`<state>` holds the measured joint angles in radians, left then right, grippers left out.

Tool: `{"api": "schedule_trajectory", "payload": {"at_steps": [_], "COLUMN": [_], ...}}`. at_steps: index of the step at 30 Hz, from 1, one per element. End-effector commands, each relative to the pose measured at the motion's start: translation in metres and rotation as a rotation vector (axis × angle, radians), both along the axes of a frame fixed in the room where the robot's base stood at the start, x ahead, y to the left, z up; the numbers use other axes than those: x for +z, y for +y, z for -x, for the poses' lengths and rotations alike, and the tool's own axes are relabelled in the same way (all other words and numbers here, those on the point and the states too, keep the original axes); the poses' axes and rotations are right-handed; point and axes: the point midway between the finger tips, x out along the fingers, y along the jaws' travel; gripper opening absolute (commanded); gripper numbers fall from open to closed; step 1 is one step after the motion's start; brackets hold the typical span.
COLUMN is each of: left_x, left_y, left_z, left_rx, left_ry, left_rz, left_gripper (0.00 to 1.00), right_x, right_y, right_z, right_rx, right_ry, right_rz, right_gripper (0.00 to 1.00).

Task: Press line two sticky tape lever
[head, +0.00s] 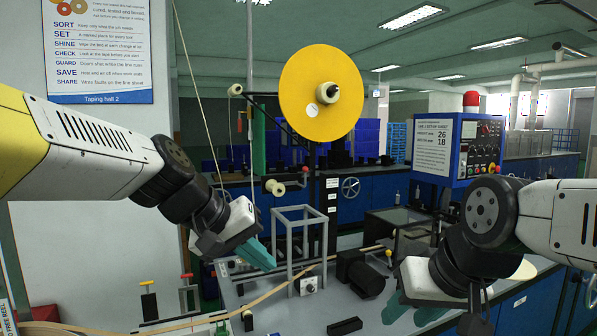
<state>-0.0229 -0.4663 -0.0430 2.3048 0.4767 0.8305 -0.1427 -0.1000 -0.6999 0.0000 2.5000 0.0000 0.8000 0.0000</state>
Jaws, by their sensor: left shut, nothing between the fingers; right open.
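Two upright levers stand at the lower left, one with a yellow top (147,285) and one with a red top (187,277). I cannot read any label telling which belongs to line two. My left gripper (262,257) is shut and empty, its teal fingers pointing down and right, beside the grey metal frame (298,209) and to the right of both levers. My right gripper (396,308) is open over the bench at the lower right, partly hidden by its own wrist. A tan tape strip (262,298) runs across the bench past the levers.
A large yellow reel (321,92) stands above the bench. A blue control box (458,146) with a red lamp is at the right. A black block (345,326) lies at the bench's front. A black motor-like part (360,273) sits between the grippers.

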Motion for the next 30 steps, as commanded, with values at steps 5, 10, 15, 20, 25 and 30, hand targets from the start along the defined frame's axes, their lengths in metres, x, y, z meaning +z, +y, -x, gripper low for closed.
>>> {"api": "schedule_trajectory", "payload": {"at_steps": [5, 10, 15, 20, 25, 30], "left_x": [0.034, 0.068, 0.096, 0.114, 0.123, 0.125], "left_y": [-0.007, 0.001, 0.026, 0.053, 0.07, 0.075], "left_z": [-0.062, -0.127, -0.191, -0.235, -0.258, -0.263], "left_rx": [0.081, 0.168, 0.265, 0.337, 0.38, 0.389], "left_ry": [0.005, -0.025, -0.084, -0.139, -0.176, -0.186], "left_rz": [0.238, 0.455, 0.647, 0.774, 0.843, 0.858], "left_gripper": [0.0, 0.0, 0.0, 0.0, 0.0, 0.0], "right_x": [0.0, 0.0, 0.0, 0.0, 0.0, 0.0], "right_y": [0.0, 0.0, 0.0, 0.0, 0.0, 0.0], "right_z": [0.0, 0.0, 0.0, 0.0, 0.0, 0.0], "right_rx": [0.0, 0.0, 0.0, 0.0, 0.0, 0.0], "right_ry": [0.0, 0.0, 0.0, 0.0, 0.0, 0.0], "right_rz": [0.0, 0.0, 0.0, 0.0, 0.0, 0.0], "right_gripper": [0.41, 0.41, 0.41, 0.41, 0.41, 0.41]}}
